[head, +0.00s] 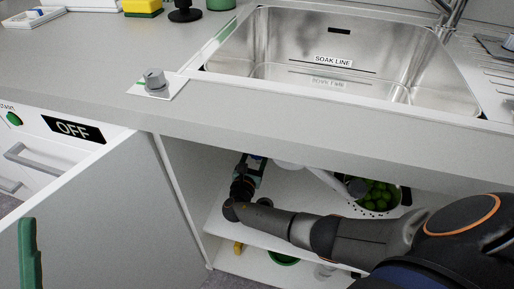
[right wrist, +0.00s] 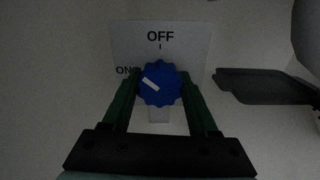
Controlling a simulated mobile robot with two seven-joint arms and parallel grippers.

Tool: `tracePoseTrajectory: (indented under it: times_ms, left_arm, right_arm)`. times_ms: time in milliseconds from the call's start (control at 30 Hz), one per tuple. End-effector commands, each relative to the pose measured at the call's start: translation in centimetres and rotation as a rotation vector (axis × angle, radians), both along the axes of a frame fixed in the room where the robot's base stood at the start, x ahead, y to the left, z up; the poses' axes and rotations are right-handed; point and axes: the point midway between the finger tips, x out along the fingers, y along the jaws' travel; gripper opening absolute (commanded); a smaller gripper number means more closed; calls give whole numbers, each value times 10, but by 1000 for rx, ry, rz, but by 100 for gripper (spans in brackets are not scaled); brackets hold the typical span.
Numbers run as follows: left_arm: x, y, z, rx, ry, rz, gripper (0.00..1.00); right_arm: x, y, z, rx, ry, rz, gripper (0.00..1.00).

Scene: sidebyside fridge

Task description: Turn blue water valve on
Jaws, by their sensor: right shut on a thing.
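The blue water valve (right wrist: 163,84) is a round, scalloped knob on a pale plate (right wrist: 190,42) in the right wrist view. The plate reads OFF above the knob and ON at its left. The knob's white mark slants to the upper left, toward ON. My right gripper (right wrist: 161,92) has its green fingers on both sides of the knob and is shut on it. In the head view my right gripper (head: 254,168) is inside the open cabinet under the sink, at its back; the knob is mostly hidden there.
The open cabinet door (head: 95,215) stands left of my right arm. A strainer with green items (head: 378,198) is on the shelf at right, with a green bowl (head: 284,258) below. The counter edge and sink (head: 335,60) are above. A dark flat object (right wrist: 265,86) is right of the valve.

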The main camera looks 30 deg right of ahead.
Motion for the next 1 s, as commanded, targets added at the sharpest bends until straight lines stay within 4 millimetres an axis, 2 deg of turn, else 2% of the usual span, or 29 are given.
tracePoseTrajectory:
  times_ms: [100, 300, 700, 1000]
  left_arm:
    - [0, 2, 12, -5, -9, 14, 50]
    - [1, 4, 21, 5, -17, 32, 50]
    - [1, 5, 30, 16, -19, 43, 50]
    - [0, 5, 32, 18, -20, 46, 50]
  right_arm:
    - [1, 0, 4, -73, 85, -1, 4]
    - [1, 0, 3, -196, 228, -1, 4]
    - [1, 0, 1, -388, 453, 0, 4]
    - [1, -1, 1, -457, 534, -1, 4]
